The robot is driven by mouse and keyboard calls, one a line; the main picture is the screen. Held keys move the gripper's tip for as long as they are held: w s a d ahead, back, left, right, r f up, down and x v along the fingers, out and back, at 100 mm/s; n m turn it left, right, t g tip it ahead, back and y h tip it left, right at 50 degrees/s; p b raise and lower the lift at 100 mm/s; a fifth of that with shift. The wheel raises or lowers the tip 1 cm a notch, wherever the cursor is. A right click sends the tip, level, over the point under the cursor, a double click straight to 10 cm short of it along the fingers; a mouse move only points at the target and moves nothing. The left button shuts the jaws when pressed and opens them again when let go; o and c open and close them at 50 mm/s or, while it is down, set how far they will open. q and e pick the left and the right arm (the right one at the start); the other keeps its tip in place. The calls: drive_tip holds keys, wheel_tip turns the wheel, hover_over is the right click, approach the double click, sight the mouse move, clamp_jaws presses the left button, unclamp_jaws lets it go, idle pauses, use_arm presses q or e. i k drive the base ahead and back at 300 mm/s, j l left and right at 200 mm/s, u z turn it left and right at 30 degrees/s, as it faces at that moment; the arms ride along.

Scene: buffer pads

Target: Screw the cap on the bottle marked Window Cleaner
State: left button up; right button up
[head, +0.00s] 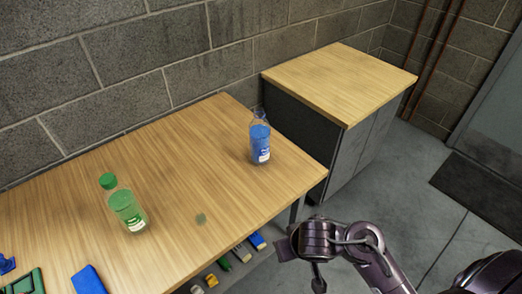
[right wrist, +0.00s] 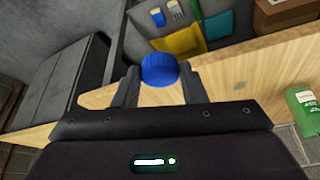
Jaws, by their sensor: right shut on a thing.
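A blue bottle (head: 260,143) with a white label stands upright toward the right end of the wooden table. Its narrow clear neck has no cap on it. Its label is too small to read. A green bottle (head: 127,208) with a green cap (head: 107,180) on it stands on the left part of the table. My right gripper (right wrist: 160,74) is shut on a blue cap (right wrist: 160,69), which sits between its two fingertips. My left gripper is out of view.
The wooden table (head: 185,130) has clear room between the bottles. A wood-topped cabinet (head: 335,80) stands at its right end, against the block wall. Blue and green items lie at the table's near left.

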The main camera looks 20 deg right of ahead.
sight(259, 127)
drive_tip(key=u, duration=0.55)
drive_tip(key=l+u, duration=0.4)
drive_tip(key=l, duration=0.2)
drive_tip(key=l+u, duration=0.4)
drive_tip(key=l, duration=0.2)
drive_tip(key=k+l+u, duration=0.2)
drive_tip(key=l+u, duration=0.2)
drive_tip(key=l, duration=0.15)
drive_tip(key=k+l, duration=0.1)
drive_tip(key=l, duration=0.25)
drive_tip(key=k+l, duration=0.1)
drive_tip(key=l, duration=0.25)
drive_tip(key=k+l, duration=0.15)
drive_tip(key=l, duration=0.2)
drive_tip(key=k+l+u, duration=0.1)
drive_tip(key=l, duration=0.25)
drive_tip(key=k+l, duration=0.1)
drive_tip(key=l, duration=0.25)
